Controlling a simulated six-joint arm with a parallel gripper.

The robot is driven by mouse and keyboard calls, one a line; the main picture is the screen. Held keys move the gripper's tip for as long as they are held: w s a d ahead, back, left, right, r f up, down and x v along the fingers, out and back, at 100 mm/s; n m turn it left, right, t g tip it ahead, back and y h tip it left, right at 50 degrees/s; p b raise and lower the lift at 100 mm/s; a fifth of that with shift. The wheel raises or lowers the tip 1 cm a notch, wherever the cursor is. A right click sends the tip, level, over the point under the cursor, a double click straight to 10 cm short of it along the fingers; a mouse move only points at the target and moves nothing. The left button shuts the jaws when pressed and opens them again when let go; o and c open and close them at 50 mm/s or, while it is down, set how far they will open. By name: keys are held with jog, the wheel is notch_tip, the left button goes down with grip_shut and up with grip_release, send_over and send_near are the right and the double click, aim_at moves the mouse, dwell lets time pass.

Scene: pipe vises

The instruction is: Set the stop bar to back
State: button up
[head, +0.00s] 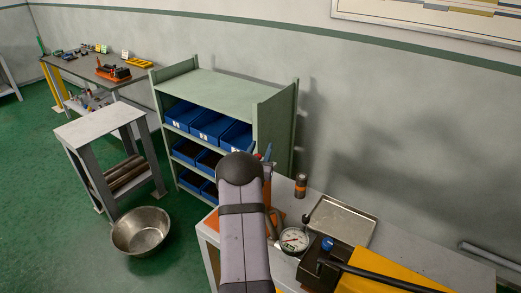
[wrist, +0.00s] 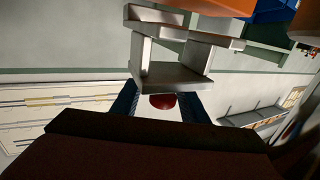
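I cannot make out the stop bar for certain in either view. In the wrist view, my gripper (wrist: 162,103) shows two dark blue fingers standing apart. A red round knob (wrist: 167,101) shows between them, with gaps on both sides; what it belongs to is hidden. A pale grey metal frame of plates and posts (wrist: 172,78) is just beyond the fingers. I cannot tell whether it touches them. In the head view my arm hides the gripper. A black box with a blue knob (head: 327,243) and a black bar (head: 385,279) sit on the bench.
The grey bench (head: 425,250) carries a round gauge (head: 294,240), a metal tray (head: 340,221), a yellow part (head: 375,262) and an orange-black cylinder (head: 300,186). A green shelf (head: 230,95) with blue bins stands behind. A metal bowl (head: 141,232) is on the floor.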

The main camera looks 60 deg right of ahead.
jog(key=shift+a, duration=0.15)
jog(key=shift+s+a+f+b, duration=0.1)
jog(key=shift+s+a+b, duration=0.2)
jog(key=shift+a, duration=0.25)
jog(key=shift+b+v, duration=1)
jog(key=shift+v, duration=1.85)
